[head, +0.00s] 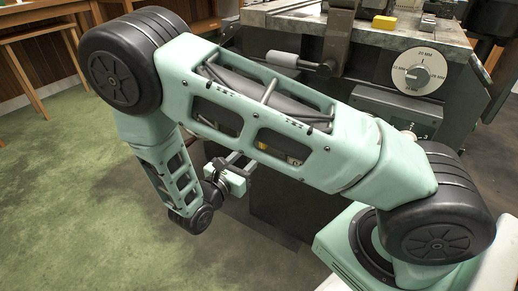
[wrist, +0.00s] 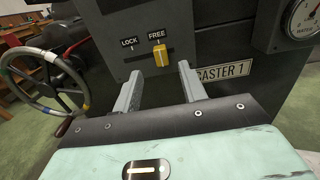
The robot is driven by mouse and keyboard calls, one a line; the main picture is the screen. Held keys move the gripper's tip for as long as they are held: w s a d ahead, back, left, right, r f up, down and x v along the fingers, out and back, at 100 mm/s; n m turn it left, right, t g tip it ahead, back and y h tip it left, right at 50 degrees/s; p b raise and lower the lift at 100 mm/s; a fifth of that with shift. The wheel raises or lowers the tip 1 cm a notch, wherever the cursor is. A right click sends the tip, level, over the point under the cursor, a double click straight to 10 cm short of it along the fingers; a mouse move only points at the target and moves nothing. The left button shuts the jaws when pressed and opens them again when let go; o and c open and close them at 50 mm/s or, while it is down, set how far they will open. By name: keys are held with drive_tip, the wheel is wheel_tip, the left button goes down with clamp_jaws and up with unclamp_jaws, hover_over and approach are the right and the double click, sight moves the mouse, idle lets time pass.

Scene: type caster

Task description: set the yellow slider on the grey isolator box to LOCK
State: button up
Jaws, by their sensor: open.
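The yellow slider (wrist: 160,56) shows in the wrist view on the front of the grey isolator box (wrist: 115,62). It is at the right end of its track, below the FREE label; the LOCK label is to its left. My gripper (wrist: 160,70) is open, with one finger to the lower left of the slider and the other to its lower right. I cannot tell whether either finger touches it.
A plate reading CASTER 1 (wrist: 222,71) is right of the fingers, with a gauge (wrist: 302,20) at upper right. A spoked handwheel (wrist: 45,82) stands at left. In the head view, a dial (head: 418,72) is on the machine. Green floor at left is open.

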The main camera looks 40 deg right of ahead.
drive_tip(key=b+x, duration=0.1)
drive_tip(key=x, duration=0.6)
